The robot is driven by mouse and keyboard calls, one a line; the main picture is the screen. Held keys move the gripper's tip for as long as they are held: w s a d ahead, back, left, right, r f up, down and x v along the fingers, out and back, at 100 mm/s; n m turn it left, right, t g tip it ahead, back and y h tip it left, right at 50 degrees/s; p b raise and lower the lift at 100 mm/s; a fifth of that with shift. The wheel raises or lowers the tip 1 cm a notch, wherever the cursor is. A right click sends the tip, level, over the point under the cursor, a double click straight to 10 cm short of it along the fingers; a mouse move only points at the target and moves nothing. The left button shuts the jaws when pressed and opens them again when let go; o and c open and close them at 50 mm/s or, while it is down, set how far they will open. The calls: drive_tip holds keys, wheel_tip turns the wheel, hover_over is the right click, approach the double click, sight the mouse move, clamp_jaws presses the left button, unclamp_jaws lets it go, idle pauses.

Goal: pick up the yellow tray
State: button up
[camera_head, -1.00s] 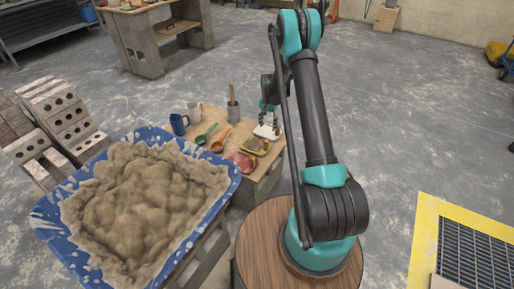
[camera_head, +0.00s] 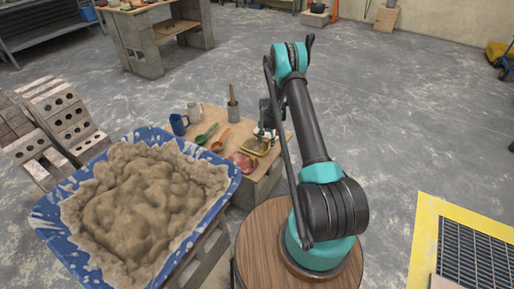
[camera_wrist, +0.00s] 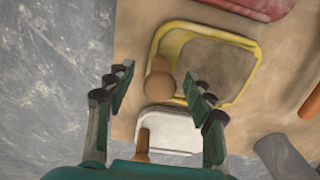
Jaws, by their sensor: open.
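The yellow tray (camera_head: 262,153) lies on the low wooden bench, near its right edge. In the wrist view the yellow tray (camera_wrist: 211,30) shows a yellow rim around a brownish inside. My gripper (camera_wrist: 158,85) is open above the tray's near left part, and its fingers are apart. A rounded wooden knob (camera_wrist: 160,86) shows between the fingers over the tray's near left corner; what it belongs to is unclear. In the head view my gripper (camera_head: 264,136) is just above the tray's far side and partly hides it.
A white flat tool (camera_wrist: 178,128) lies beside the tray. A blue tub of mortar (camera_head: 50,212) stands left.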

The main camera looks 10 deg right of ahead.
drive_tip(key=shift+f, duration=0.5)
clamp_jaws()
